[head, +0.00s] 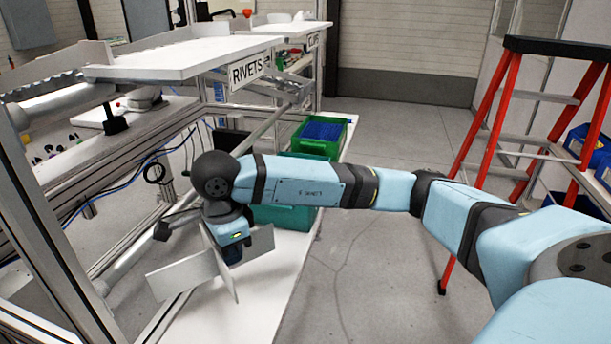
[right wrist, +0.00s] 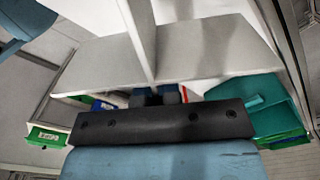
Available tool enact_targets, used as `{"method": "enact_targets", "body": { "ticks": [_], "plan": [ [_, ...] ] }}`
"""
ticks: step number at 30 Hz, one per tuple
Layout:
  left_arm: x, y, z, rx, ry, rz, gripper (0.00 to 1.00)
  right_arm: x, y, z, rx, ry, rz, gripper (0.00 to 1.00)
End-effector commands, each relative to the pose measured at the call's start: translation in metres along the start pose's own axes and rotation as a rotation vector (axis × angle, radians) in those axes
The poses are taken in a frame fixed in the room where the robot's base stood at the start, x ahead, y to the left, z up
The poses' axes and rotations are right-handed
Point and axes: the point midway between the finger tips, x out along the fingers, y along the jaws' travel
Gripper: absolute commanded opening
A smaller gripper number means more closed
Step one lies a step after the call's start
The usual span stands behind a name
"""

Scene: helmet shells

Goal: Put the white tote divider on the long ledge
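The white tote divider (head: 188,275) is a set of thin crossed panels. My right gripper (head: 233,252) points down and is shut on it. In the right wrist view the divider (right wrist: 205,52) spreads out beyond the fingers (right wrist: 155,95), which are on both sides of one panel. The long ledge (head: 262,302) is the white strip running from the bottom of the head view back under the bins. The divider hangs tilted over its left side; I cannot tell whether it touches. My left gripper is not in view.
A teal bin (head: 285,217) stands on the ledge just beyond the divider, with green bins (head: 322,135) further back. A metal frame post (head: 50,215) is at the left, with the RIVETS shelf (head: 190,55) above. A red stepladder (head: 490,120) stands right. The ledge's near part is clear.

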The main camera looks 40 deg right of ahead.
Motion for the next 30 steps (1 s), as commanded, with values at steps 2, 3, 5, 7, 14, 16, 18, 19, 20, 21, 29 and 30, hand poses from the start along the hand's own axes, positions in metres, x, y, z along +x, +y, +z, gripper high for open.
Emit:
{"method": "enact_targets", "body": {
  "ticks": [2, 3, 5, 7, 14, 16, 18, 19, 20, 21, 29, 30],
  "plan": [
    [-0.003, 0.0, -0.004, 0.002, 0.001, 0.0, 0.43, -0.002, 0.001, 0.001, 0.18, 0.0, 0.001, 0.0],
    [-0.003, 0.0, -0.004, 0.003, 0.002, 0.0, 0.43, -0.003, 0.001, 0.001, 0.277, -0.001, 0.001, 0.0],
    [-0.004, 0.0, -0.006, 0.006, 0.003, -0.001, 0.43, -0.003, 0.001, 0.002, 0.422, -0.001, 0.002, 0.0],
    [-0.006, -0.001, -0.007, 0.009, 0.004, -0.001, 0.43, -0.004, 0.001, 0.003, 0.592, -0.002, 0.002, 0.0],
    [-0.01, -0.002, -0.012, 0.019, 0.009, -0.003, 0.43, -0.007, 0.002, 0.004, 1.15, 0.0, 0.002, 0.0],
    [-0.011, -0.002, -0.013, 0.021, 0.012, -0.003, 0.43, -0.008, 0.002, 0.004, 1.322, 0.0, 0.003, 0.0],
    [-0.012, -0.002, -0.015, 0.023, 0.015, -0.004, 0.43, -0.008, 0.002, 0.004, 1.492, 0.001, 0.003, 0.0],
    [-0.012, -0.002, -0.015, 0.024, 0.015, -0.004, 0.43, -0.009, 0.002, 0.004, 1.564, 0.001, 0.003, 0.0],
    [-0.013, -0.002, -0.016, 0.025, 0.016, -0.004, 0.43, -0.009, 0.002, 0.005, 1.638, 0.001, 0.003, 0.0],
    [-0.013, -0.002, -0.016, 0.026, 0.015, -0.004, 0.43, -0.009, 0.002, 0.005, 1.735, 0.0, 0.003, 0.0],
    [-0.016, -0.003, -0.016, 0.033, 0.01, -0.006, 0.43, -0.011, 0.003, 0.006, 2.251, 0.004, 0.003, 0.0],
    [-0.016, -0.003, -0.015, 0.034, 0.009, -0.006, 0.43, -0.011, 0.003, 0.006, 2.304, 0.004, 0.003, 0.0]
  ]
}}
